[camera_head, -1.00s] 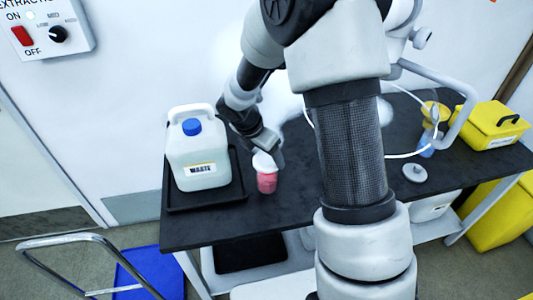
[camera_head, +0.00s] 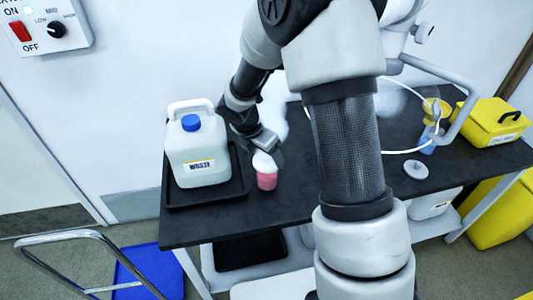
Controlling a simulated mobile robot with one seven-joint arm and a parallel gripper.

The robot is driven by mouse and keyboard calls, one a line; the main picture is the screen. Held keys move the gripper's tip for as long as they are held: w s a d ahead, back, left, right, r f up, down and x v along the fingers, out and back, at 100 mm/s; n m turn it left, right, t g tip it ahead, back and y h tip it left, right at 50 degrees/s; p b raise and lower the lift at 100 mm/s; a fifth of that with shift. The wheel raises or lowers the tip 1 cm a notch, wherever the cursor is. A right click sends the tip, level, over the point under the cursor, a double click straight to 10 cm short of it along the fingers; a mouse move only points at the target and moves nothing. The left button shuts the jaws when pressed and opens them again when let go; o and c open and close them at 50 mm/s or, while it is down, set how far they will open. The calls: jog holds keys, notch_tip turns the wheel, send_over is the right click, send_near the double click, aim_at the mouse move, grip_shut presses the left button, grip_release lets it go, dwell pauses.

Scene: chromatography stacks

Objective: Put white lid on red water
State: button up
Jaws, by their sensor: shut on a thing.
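The red water (camera_head: 267,181) is a small clear container of pinkish-red liquid, upright on the black table just right of the black tray. The white lid (camera_head: 264,162) is at the top of the container, slightly tilted in the picture. My gripper (camera_head: 262,151) reaches down from behind and is shut on the white lid. The fingertips are small and partly hidden, and I cannot tell whether the lid touches the rim all round.
A white waste jug (camera_head: 198,155) with a blue cap stands in the black tray (camera_head: 207,197) left of the gripper. A grey round disc (camera_head: 416,169) and a yellow box (camera_head: 491,124) are at the right. The table front (camera_head: 215,235) is clear.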

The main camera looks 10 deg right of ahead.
jog(key=shift+f, duration=0.15)
jog(key=shift+f, duration=0.3)
dwell(0.3)
jog(key=o, duration=1.4)
jog(key=shift+c, duration=0.2)
jog(key=shift+r, duration=0.15)
notch_tip(320, 180, up, 7)
jog(key=p, duration=0.6)
